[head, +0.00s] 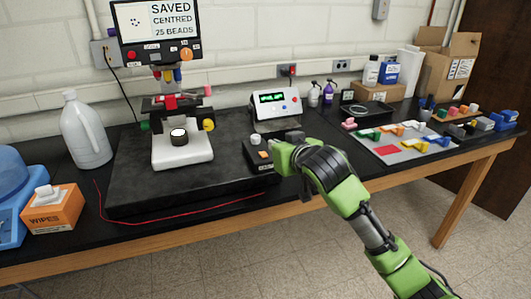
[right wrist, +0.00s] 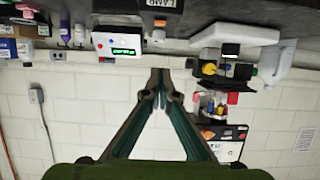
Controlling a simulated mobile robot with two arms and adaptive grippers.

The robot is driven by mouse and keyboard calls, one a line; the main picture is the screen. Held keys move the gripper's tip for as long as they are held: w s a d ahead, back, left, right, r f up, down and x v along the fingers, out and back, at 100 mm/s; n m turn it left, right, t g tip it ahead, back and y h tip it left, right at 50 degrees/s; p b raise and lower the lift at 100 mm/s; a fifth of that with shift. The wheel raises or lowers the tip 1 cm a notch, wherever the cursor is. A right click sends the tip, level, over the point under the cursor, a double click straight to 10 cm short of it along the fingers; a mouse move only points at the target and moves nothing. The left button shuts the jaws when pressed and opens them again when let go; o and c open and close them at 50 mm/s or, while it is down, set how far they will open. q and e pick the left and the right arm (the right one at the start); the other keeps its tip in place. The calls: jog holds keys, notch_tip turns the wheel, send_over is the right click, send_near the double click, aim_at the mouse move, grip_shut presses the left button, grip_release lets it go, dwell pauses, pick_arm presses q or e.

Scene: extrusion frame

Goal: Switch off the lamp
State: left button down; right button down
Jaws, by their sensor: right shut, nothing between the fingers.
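A small black box (head: 258,153) with a pale button and an orange part stands at the right edge of the black platform. In the right wrist view, which is upside down, a black block with a label reading LAMP (right wrist: 162,4) is cut off by the top edge. My right gripper (head: 292,137) is just right of the small box in the head view and partly hides its right side. Its fingertips meet in the right wrist view (right wrist: 159,74), with nothing between them. I cannot tell whether it touches the box. My left gripper is not in view.
A device with a green display (head: 275,104) stands behind the gripper. A machine with a white base (head: 182,151) and a screen (head: 157,24) stands to the left. A tray (head: 405,150) with coloured parts lies to the right. A red wire (head: 180,216) runs along the platform's front.

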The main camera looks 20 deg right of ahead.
jog(key=p, duration=0.2)
send_over(263, 154)
jog(key=s, duration=0.2)
notch_tip(263, 154, down, 3)
jog(key=shift+a+f, duration=0.1)
jog(key=shift+f, duration=0.05)
jog(key=f, duration=0.2)
jog(key=shift+s+f+p, duration=0.25)
jog(key=shift+f+p, duration=0.05)
jog(key=shift+f, duration=0.05)
jog(key=shift+s+f, duration=0.15)
jog(key=shift+f, duration=0.5)
jog(key=shift+f, duration=0.1)
